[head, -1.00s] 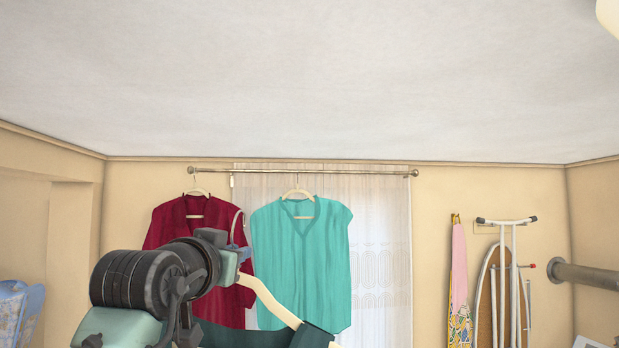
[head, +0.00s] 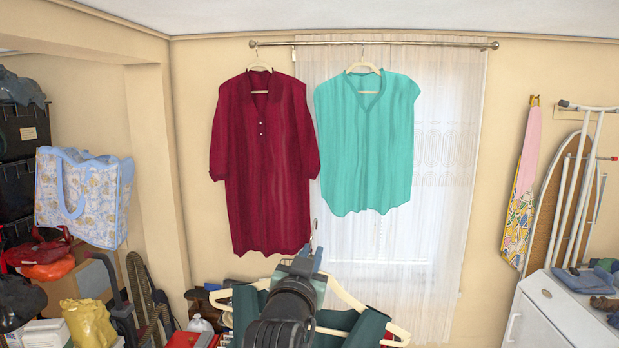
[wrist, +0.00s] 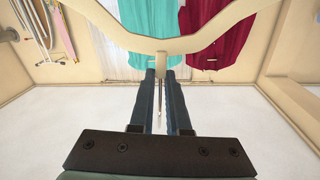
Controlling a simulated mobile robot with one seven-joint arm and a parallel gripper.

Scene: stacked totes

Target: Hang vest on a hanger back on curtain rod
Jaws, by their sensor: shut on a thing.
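The dark green vest (head: 366,328) hangs on a cream hanger (head: 345,295), low in the head view and partly hidden behind my arm. My gripper (head: 314,258) is shut on the hanger at its hook. In the wrist view the hook stands between my fingers (wrist: 161,80), with the hanger's cream shoulders (wrist: 110,35) beyond them. The metal curtain rod (head: 440,43) runs along the top of the window. In the head view my gripper shows well below the rod, under the gap between the two hung garments.
A red shirt-dress (head: 265,170) and a turquoise top (head: 365,140) hang from the rod on hangers. The rod's right part is bare before the white curtain (head: 450,150). Ironing boards (head: 575,180) stand right; a blue bag (head: 82,195) and clutter fill the left.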

